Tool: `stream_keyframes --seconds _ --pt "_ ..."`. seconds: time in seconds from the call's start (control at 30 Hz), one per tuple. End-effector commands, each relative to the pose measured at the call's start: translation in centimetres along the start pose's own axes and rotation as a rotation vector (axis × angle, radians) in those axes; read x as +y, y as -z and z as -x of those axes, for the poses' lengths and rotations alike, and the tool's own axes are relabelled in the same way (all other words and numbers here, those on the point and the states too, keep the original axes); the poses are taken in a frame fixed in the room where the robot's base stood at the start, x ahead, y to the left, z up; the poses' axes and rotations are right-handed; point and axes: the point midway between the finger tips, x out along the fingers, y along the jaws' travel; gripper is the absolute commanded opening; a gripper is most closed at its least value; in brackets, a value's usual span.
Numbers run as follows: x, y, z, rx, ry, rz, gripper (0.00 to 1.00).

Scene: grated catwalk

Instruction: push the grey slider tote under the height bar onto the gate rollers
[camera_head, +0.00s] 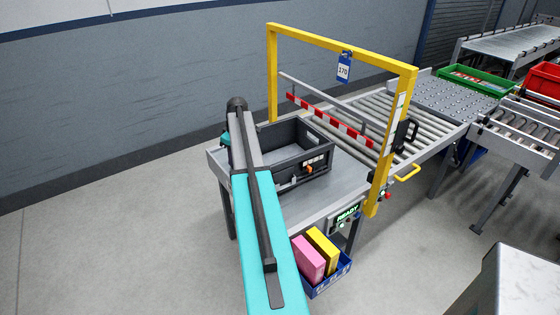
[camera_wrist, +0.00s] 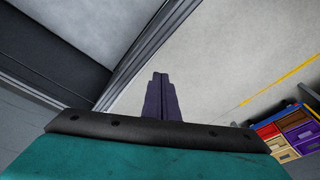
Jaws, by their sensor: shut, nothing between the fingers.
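The dark grey slider tote (camera_head: 318,153) sits upright on the grey table (camera_head: 319,196), in front of the yellow height bar frame (camera_head: 340,46). It has an orange patch on its near side, and my arm covers its left part. A red-and-white striped bar (camera_head: 330,119) hangs within the frame, with the gate rollers (camera_head: 388,112) beyond. My gripper (camera_wrist: 160,76) is shut and empty in the wrist view, with pale floor behind its fingertips. In the head view my arm hides it, so its distance from the tote cannot be told.
A blue bin (camera_head: 329,279) with a pink and a yellow box stands low by the table's front. A READY panel (camera_head: 347,213) is on the table's near side. Green (camera_head: 474,81) and red (camera_head: 545,79) trays stand at the far right. Floor at left is clear.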

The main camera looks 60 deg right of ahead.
Motion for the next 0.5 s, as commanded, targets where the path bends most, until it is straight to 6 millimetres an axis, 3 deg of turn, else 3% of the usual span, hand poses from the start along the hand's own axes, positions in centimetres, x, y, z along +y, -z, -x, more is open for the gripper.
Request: stream_keyframes --seconds 0.5 --pt "0.0 -0.18 -0.92 0.0 0.0 0.0 0.0"
